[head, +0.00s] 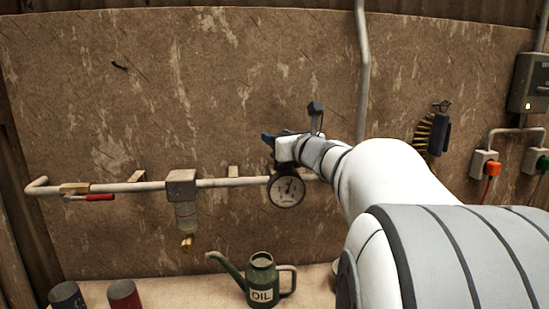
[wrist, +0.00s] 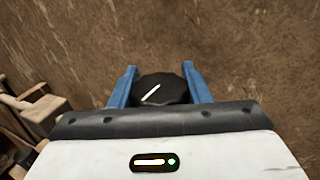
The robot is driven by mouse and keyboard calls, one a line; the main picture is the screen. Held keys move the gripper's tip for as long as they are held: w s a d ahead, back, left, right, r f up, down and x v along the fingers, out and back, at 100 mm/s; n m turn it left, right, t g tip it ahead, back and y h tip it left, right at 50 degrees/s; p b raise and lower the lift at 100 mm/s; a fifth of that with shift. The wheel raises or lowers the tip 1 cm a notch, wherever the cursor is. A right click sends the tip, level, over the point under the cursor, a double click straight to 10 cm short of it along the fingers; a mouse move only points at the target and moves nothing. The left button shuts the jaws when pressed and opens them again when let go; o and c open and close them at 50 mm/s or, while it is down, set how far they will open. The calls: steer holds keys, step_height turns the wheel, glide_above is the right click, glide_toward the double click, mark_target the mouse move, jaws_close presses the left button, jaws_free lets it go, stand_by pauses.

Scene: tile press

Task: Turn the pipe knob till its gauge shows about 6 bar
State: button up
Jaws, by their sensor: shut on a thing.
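The pipe knob (wrist: 163,89) is round and black with a pale line on its top, seen in the wrist view between the two blue fingers of my gripper (wrist: 160,84). The fingers are shut on the knob from both sides. The line runs from lower left to upper right. In the head view my gripper (head: 269,139) is over the pipe, just above the gauge, and the knob is hidden there.
A pale pipe (head: 130,187) runs along the wall with a red-handled valve (head: 98,197) and a filter block (head: 181,185). A green oil can (head: 261,280) stands on the bench below the gauge. A brush (head: 434,132) hangs at right, near sockets (head: 485,165).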

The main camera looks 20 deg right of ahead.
steer(key=m+h+b, duration=0.1)
steer(key=h+b, duration=0.1)
steer(key=b, duration=0.1)
steer(key=m+h+b, duration=0.2)
steer(key=h+b, duration=0.1)
steer(key=b, duration=0.1)
steer(key=f+m+g+h+b, duration=0.1)
steer(key=m+h+b, duration=0.1)
steer(key=b, duration=0.1)
steer(key=shift+d+h+b, duration=0.2)
steer(key=shift+h+b, duration=0.1)
steer(key=shift+h, duration=0.1)
steer(key=m+h+b, duration=0.1)
steer(key=m+g+h+b, duration=0.1)
steer(key=h+b, duration=0.1)
steer(key=shift+d+r+g, duration=0.2)
steer(key=shift+r+g, duration=0.05)
steer(key=shift+g, duration=0.05)
steer(key=shift+s+d+r+m+g+h+b, duration=0.1)
steer(key=shift+m+g+h+b, duration=0.1)
steer(key=shift+m+g+h, duration=0.35)
steer(key=shift+s+d+r+m+g+h+b, duration=0.15)
steer(key=shift+m+g+h, duration=0.2)
steer(key=shift+m+h, duration=0.3)
steer(key=shift+h, duration=0.3)
steer(key=o, duration=1)
steer(key=v, duration=0.7)
steer(key=shift+s+a, duration=0.25)
steer(key=shift+s, duration=0.05)
